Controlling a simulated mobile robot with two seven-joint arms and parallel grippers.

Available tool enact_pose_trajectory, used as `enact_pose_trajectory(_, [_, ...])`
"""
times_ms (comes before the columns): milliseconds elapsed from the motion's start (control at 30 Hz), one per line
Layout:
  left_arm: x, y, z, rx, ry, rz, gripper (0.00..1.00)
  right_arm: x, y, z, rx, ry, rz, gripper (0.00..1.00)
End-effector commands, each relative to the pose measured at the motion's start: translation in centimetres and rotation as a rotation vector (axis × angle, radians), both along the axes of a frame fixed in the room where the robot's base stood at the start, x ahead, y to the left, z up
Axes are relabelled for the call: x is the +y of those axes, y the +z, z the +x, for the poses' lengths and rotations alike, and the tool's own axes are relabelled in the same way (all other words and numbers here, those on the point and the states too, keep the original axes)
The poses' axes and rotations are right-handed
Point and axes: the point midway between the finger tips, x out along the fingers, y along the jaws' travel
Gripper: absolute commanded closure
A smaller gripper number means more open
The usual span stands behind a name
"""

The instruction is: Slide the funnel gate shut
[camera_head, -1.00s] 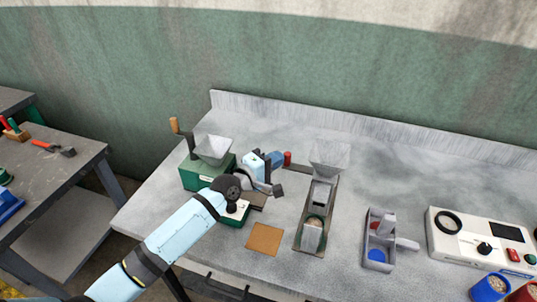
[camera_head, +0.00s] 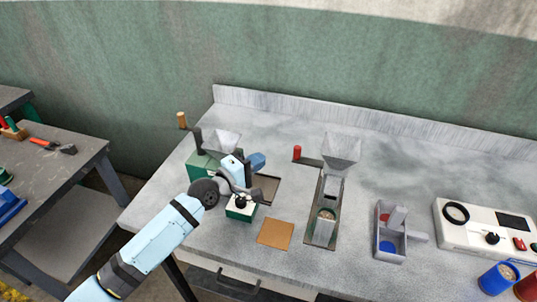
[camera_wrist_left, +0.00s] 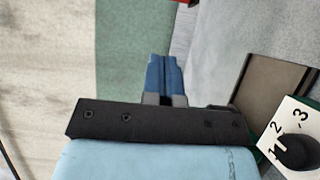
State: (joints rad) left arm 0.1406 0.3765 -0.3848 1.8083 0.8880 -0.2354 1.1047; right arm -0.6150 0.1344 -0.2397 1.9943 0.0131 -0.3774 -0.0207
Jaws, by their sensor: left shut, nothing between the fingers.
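The funnel (camera_head: 342,148) is a grey hopper standing over a narrow chute frame on the bench. Its gate (camera_head: 311,163) shows as a dark strip sticking out to the left of the funnel, with a red knob (camera_head: 297,152) at the outer end. My left gripper (camera_head: 258,162) is shut and empty, left of the red knob and clear of it. Its blue fingers (camera_wrist_left: 165,77) are together in the left wrist view, where a bit of red shows at the top edge. My right gripper is not in view.
A green grinder (camera_head: 200,165) with a grey hopper stands just behind my left arm. A dial box (camera_head: 241,208) and a dark tray (camera_head: 268,188) lie close to the gripper. A brown mat (camera_head: 275,234), a grey divided box (camera_head: 390,243) and a white control unit (camera_head: 485,229) are nearer the front and right.

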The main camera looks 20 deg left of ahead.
Motion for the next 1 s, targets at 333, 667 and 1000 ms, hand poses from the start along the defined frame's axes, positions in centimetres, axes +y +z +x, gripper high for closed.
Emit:
enact_pose_trajectory(333, [2.7, 0.0, -4.2, -0.001, 0.0, 0.001, 1.0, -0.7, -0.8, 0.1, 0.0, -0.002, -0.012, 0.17])
enact_pose_trajectory(667, [2.8, 0.1, -4.5, 0.0, 0.0, 0.0, 1.0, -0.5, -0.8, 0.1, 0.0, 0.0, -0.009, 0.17])
enact_pose_trajectory(1000, [2.6, -0.8, -5.3, -0.008, 0.006, 0.054, 1.0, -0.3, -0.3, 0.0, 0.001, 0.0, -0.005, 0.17])
